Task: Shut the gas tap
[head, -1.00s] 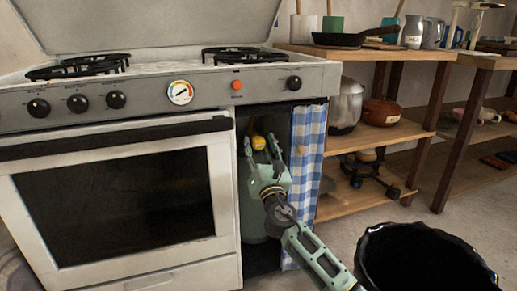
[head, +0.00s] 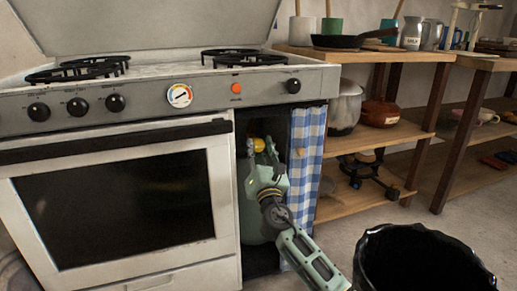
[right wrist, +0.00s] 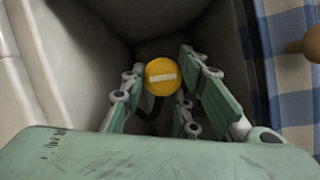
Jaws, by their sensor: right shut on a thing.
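The gas tap is a round yellow knob (head: 259,145) in the dark compartment to the right of the oven door. In the right wrist view the knob (right wrist: 163,77) faces me, with a pale bar lying nearly level across it. My right gripper (head: 262,144) reaches into the compartment, its green fingers shut on the knob from both sides. The right gripper's fingers (right wrist: 163,84) also show in the right wrist view, left and right of the knob. A greenish gas bottle (head: 249,218) stands below, partly hidden by my arm. My left gripper is not in view.
A blue checked curtain (head: 307,135) hangs close on the right of the compartment. The white stove (head: 225,255) borders it on the left. A black bin (head: 405,235) stands at the front right. Wooden shelves (head: 350,143) with pots stand behind.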

